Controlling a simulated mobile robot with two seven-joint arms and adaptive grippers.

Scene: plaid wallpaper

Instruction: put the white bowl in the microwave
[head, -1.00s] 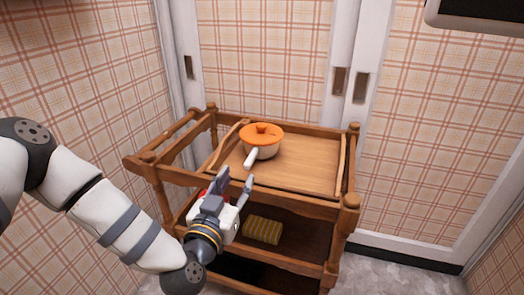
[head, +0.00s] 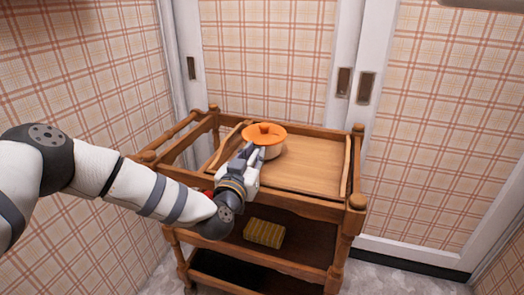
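The gripper now hides that handle. The fingers overlap the pot's edge, and I cannot tell whether they are closed on the handle. My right gripper is not in view. No microwave can be made out.
The wooden cart (head: 315,172) has raised rails around its top. A yellow striped block (head: 264,233) lies on its middle shelf, and a red thing partly shows behind my arm. The right of the tray is clear. Sliding doors (head: 430,130) stand behind.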

